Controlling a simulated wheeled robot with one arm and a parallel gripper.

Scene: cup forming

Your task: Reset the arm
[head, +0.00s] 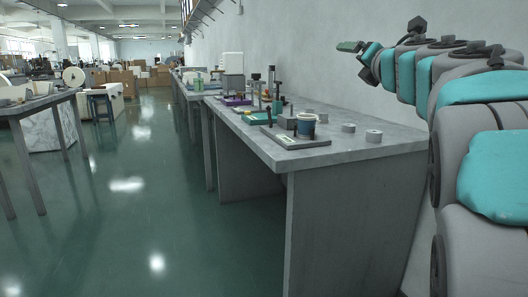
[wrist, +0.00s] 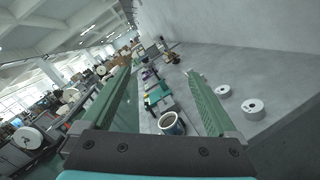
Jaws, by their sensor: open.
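My arm (head: 470,90) reaches in from the right in the head view and is raised above the grey workbench (head: 385,146). My gripper (head: 350,46) is at its far end, high over the bench and apart from everything on it. In the wrist view my gripper (wrist: 165,90) shows two long green fingers spread wide. It is open with nothing between the fingertips. The cup also shows in the wrist view (wrist: 172,124), below and beyond the fingers.
Grey cylinders (head: 374,136) stand right of the cup on the bench. A dark flat plate (head: 295,138) lies at the front edge, with small devices (head: 262,100) behind. The wall (head: 300,50) runs along the bench's far side. The green floor (head: 150,200) at left is clear.

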